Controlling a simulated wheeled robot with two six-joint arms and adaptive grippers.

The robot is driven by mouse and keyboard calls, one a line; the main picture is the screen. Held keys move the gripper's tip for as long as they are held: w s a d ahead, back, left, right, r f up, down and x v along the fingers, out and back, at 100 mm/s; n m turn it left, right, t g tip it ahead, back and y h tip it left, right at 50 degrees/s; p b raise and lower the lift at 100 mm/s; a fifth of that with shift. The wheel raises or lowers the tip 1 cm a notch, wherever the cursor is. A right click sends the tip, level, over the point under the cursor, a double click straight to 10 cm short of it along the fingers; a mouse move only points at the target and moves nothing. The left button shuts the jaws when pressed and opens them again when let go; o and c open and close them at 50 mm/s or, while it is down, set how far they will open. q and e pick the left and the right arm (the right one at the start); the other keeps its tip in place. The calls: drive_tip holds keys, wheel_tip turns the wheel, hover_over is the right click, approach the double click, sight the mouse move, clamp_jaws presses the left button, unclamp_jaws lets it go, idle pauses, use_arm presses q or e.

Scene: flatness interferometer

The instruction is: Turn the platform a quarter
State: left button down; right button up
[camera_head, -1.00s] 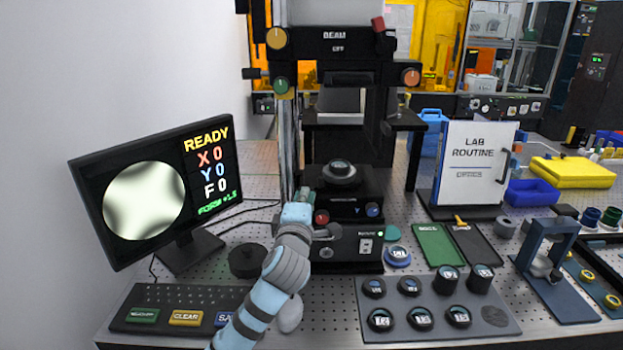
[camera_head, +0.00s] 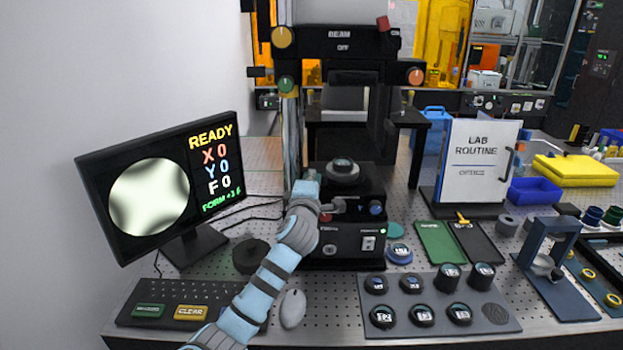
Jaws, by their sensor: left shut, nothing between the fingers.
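The black interferometer (camera_head: 340,43) stands at the back centre of the bench, with "BEAM OFF" on its head. Its round platform (camera_head: 343,173) carries a small dark disc-like part (camera_head: 342,165) on top. Below are a red knob, a blue knob (camera_head: 376,208) and a front panel. My left gripper (camera_head: 322,200) is shut and empty, at the left front of the platform's base, by the red knob. Its hand partly hides the base; I cannot tell whether it touches. The monitor (camera_head: 160,185) at left reads READY, X 0, Y 0, F 0. My right gripper is not in view.
A keyboard (camera_head: 185,303) and mouse (camera_head: 292,308) lie in front of the monitor. A grey tray (camera_head: 405,328) with several round parts lies at front centre. A "LAB ROUTINE" board (camera_head: 478,160), blue bin (camera_head: 535,190) and blue stand (camera_head: 556,285) are at right.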

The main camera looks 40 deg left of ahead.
use_arm(q)
drive_tip(key=shift+d+f+y+b, duration=0.15)
drive_tip(key=shift+f+y+b, duration=0.05)
drive_tip(key=shift+y+b, duration=0.15)
drive_tip(key=shift+s+d+r+n, duration=0.1)
drive_tip(key=shift+r+n, duration=0.05)
drive_tip(key=shift+n, duration=0.15)
drive_tip(key=shift+b, duration=0.3)
drive_tip(key=shift+d+g+y+b, duration=0.1)
drive_tip(key=shift+g+y+b, duration=0.15)
drive_tip(key=shift+g+b, duration=0.05)
